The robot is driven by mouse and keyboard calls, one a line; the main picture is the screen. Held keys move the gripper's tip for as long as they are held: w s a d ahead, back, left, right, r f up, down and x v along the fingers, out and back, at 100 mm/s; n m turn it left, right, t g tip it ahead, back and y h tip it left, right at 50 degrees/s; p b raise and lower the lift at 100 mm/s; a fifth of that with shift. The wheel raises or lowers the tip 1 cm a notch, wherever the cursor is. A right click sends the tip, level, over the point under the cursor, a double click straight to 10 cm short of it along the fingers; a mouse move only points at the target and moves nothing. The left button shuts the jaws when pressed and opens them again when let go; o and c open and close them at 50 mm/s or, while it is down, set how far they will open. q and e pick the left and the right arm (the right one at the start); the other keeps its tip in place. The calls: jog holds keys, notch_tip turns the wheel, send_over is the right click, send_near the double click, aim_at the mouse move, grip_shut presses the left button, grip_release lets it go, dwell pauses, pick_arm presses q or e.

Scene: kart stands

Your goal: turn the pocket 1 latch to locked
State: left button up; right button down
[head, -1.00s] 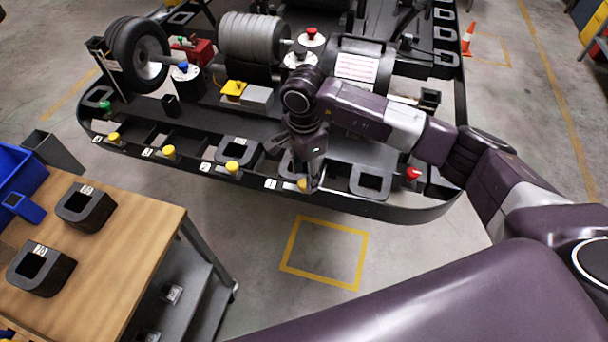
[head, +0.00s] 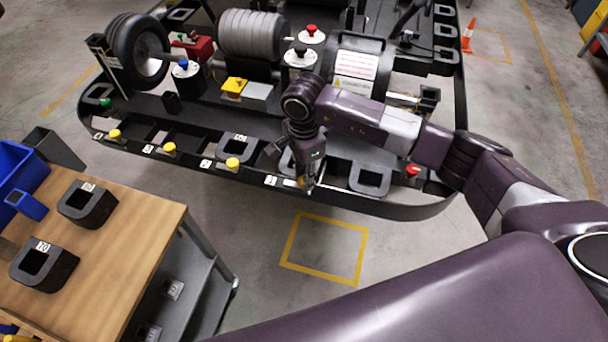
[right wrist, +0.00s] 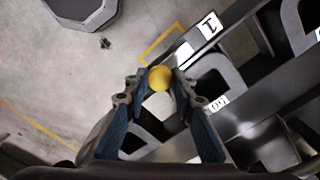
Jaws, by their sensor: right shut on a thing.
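The pocket 1 latch is a yellow knob (right wrist: 160,78) at the near rim of the dark kart stand, beside a white plate marked 1 (right wrist: 209,25). The plate also shows in the head view (head: 270,180). My right gripper (right wrist: 161,82) is shut on the knob, with a blue-padded finger on each side of it. In the head view my right gripper (head: 304,182) hides most of this knob. A dark holder marked 50 (right wrist: 222,92) sits next to the latch. I cannot tell the latch's angle. My left gripper is not in view.
Other yellow knobs (head: 232,162) line the rim to the left, and a red knob (head: 412,170) is on the right. A wooden table (head: 120,235) with two dark holders (head: 88,204) stands at front left. The floor before the kart is clear.

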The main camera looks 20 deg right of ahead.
jog(key=shift+f+m+b, duration=0.15)
jog(key=shift+m+b, duration=0.9)
jog(key=shift+m, duration=0.05)
jog(key=m+b, duration=0.2)
jog(key=shift+m, duration=0.3)
jog(key=m+b, duration=0.3)
jog(key=shift+m, duration=0.3)
jog(key=m+b, duration=0.2)
jog(key=m, duration=0.1)
jog(key=shift+m, duration=0.3)
jog(key=m+b, duration=0.2)
jog(key=m, duration=0.2)
jog(key=shift+r+m+b, duration=0.2)
jog(key=shift+m+b, duration=0.3)
jog(key=shift+m, duration=0.5)
jog(key=shift+w, duration=0.1)
